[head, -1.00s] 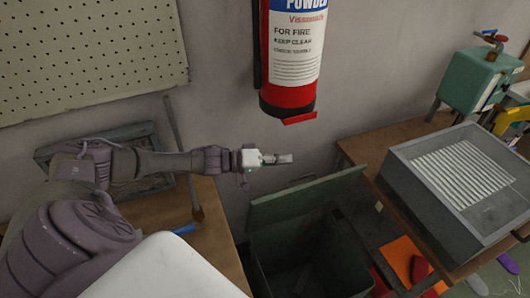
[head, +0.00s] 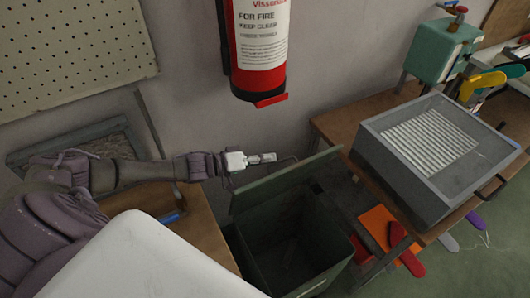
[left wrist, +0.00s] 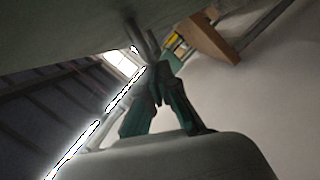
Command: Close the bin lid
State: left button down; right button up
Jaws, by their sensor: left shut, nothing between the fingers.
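The dark green bin (head: 290,250) stands open on the floor between the two benches, and I see into its dark inside. Its lid (head: 285,183) is raised, tilted up at the back edge of the bin toward the wall. My left gripper (head: 268,158) is shut and empty, just above and behind the lid's top edge. In the left wrist view the gripper fingers (left wrist: 155,85) are close together, near a large greenish-grey surface at the top. I cannot tell whether they touch the lid. My right gripper is not in view.
A grey tray-like box (head: 385,165) with white slats sits on the right bench, close to the bin. A red fire extinguisher (head: 258,50) hangs on the wall above the lid. Orange and red flat pieces (head: 385,232) lie right of the bin. A wooden bench (head: 205,235) is at left.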

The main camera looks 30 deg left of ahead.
pick_arm(q)
jog(key=s+d+f+m+y+p, duration=0.1)
jog(key=s+d+f+m, duration=0.2)
jog(key=d, duration=0.4)
jog(key=s+d+f+m+y+p, duration=0.1)
jog(key=s+d+f+m, duration=0.2)
jog(key=s+d+f, duration=0.3)
jog(key=d+f, duration=0.1)
jog(key=d, duration=0.1)
jog(key=shift+d+m+p, duration=0.3)
jog(key=shift+m+p, duration=0.05)
jog(key=shift+m, duration=0.05)
jog(key=shift+s, duration=0.1)
notch_tip(320, 180, up, 10)
